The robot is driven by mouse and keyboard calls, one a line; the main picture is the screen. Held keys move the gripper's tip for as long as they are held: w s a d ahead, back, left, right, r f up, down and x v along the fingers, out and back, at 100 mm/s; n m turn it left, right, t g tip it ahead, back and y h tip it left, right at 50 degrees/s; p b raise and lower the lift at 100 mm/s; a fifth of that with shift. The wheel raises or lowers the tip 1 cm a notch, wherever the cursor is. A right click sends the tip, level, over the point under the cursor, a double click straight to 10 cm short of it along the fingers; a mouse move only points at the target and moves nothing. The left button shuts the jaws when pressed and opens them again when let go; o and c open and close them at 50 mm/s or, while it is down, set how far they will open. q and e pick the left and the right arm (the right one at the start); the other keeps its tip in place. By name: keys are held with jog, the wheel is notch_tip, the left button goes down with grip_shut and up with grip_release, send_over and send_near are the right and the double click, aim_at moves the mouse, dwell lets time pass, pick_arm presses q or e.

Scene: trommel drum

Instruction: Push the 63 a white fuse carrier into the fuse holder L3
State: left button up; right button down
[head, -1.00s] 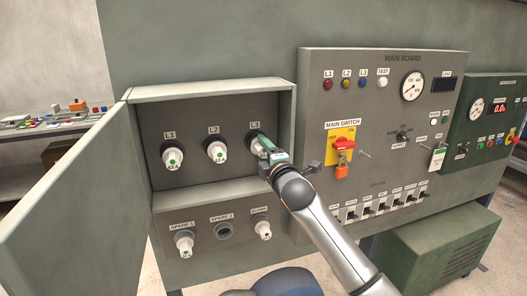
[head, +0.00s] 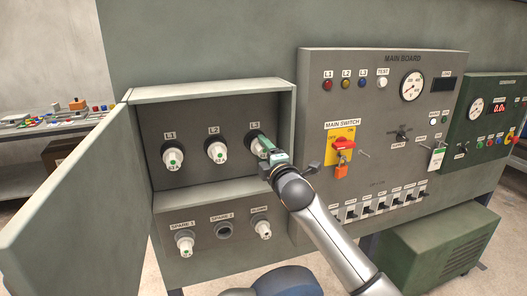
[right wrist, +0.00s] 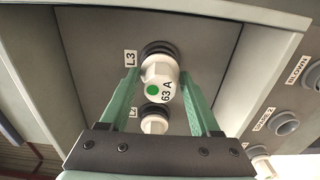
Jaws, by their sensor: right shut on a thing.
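The white 63 A fuse carrier (right wrist: 160,78) with a green dot sits at the black ring of fuse holder L3 (right wrist: 157,48) in the right wrist view. In the head view the carrier (head: 258,150) is partly hidden by my right gripper (head: 266,143). Its green fingers (right wrist: 163,88) lie on either side of the carrier, shut on it. How deep the carrier sits cannot be told exactly. My left gripper is not in view.
White carriers sit in L1 (head: 173,158) and L2 (head: 217,152). Below are SPARE 1 (head: 184,241), an empty SPARE 2 (head: 223,231) and the BLOWN position (head: 263,229). The open cabinet door (head: 65,205) stands at left. The box's right wall (head: 287,130) is close to my gripper.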

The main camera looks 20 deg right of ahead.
jog(key=shift+p, duration=0.4)
dwell(0.7)
jog(key=shift+w, duration=0.35)
jog(key=shift+c, duration=0.2)
grip_release()
dwell(0.4)
jog(key=s+b, duration=0.1)
jog(key=s, duration=1.1)
jog(key=shift+s+d, duration=0.2)
jog(key=shift+s, duration=0.05)
